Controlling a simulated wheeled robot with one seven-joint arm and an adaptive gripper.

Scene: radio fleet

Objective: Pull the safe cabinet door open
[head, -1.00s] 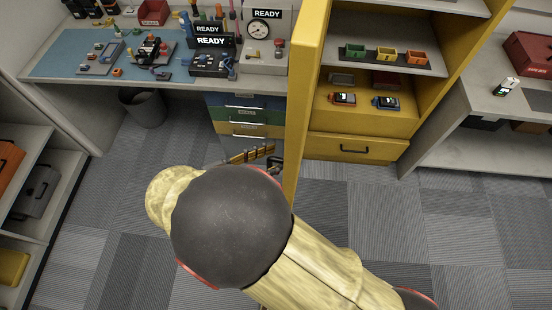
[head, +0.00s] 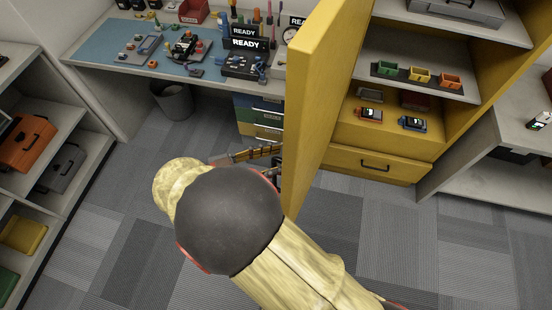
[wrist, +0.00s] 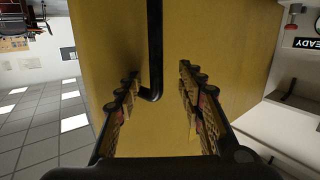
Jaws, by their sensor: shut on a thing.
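The yellow safe cabinet (head: 430,125) stands open at the upper right in the head view, its shelves showing. Its yellow door (head: 322,85) juts out toward me, left of the opening. In the wrist view the door's outer face (wrist: 225,35) fills the middle. A black bar handle (wrist: 155,45) runs down it, its bent lower end between the fingers. My gripper (wrist: 158,80) is shut on the handle, one finger on each side; finger contact is hard to see. In the head view my arm hides most of the gripper and the handle.
A workbench (head: 115,60) with tools and drawers is behind the door at the left. A grey bin (head: 173,100) stands under it. Shelving (head: 75,205) lines the left edge, and a counter (head: 480,175) stands at the right. Carpet around my arm is clear.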

